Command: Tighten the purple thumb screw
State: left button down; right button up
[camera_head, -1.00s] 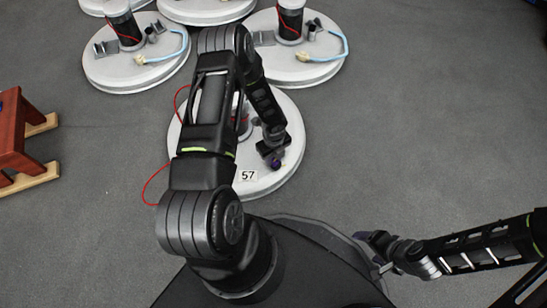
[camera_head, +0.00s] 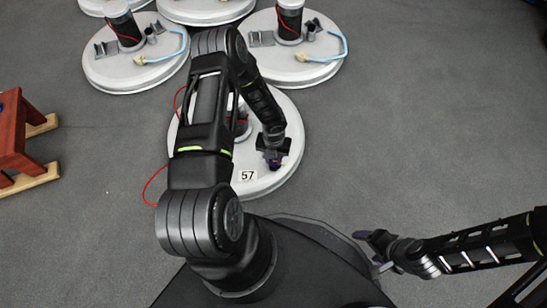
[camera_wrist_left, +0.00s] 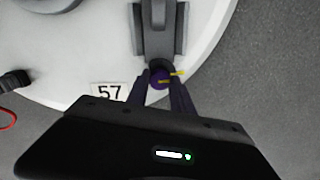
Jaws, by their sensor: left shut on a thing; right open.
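The purple thumb screw (camera_wrist_left: 160,78) shows in the left wrist view at the end of a grey bracket (camera_wrist_left: 158,35) on the white round lid marked 57 (camera_head: 278,186). A short yellow mark crosses the screw. My left gripper (camera_head: 274,162) is over the lid's right side in the head view. In the left wrist view its two dark purple fingers (camera_wrist_left: 162,84) stand on both sides of the screw and are shut on it. In the head view the gripper mostly hides the screw. My right gripper (camera_head: 367,248) is open and empty, low over the floor at the right.
Several similar white lids (camera_head: 136,72) with black cylinders and blue hoses lie at the back. A red-brown wooden stool (camera_head: 12,130) stands at the far left. A red cable (camera_head: 155,182) hangs off lid 57's left side. The grey floor at the right is clear.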

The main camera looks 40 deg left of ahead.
aim_at(274, 161)
pick_arm(q)
jog(key=shift+r, duration=0.1)
dwell(0.4)
jog(key=c, duration=1.1)
grip_release()
notch_tip(274, 161, up, 8)
jog(key=p, duration=0.3)
